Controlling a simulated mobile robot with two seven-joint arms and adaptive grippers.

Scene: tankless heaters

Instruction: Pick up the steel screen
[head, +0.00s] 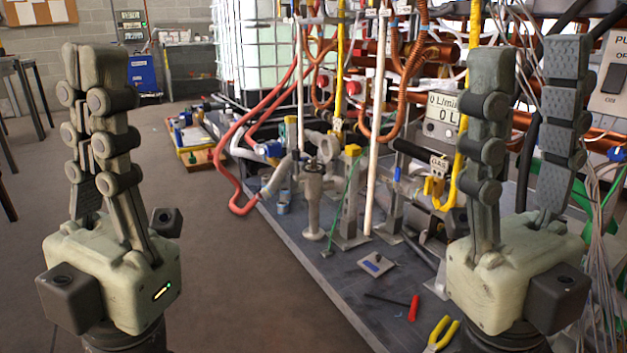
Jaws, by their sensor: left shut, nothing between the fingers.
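I cannot tell for sure which thing is the steel screen. A small flat grey metal plate (376,265) with a blue mark lies on the grey bench top (335,285), in the middle of the head view. My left gripper (97,68) points up at the far left, over the floor and well away from the bench. It is shut and empty. My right gripper (528,68) points up at the right, in front of the bench and pipes. Its fingers are apart with nothing held between them. It hides part of the bench's right side.
A red-handled tool (413,307) and yellow-handled pliers (441,334) lie on the bench near the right gripper. Metal fittings (313,195), upright pipes and a red hose (233,160) crowd the bench behind the plate. The floor (220,265) at left is clear.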

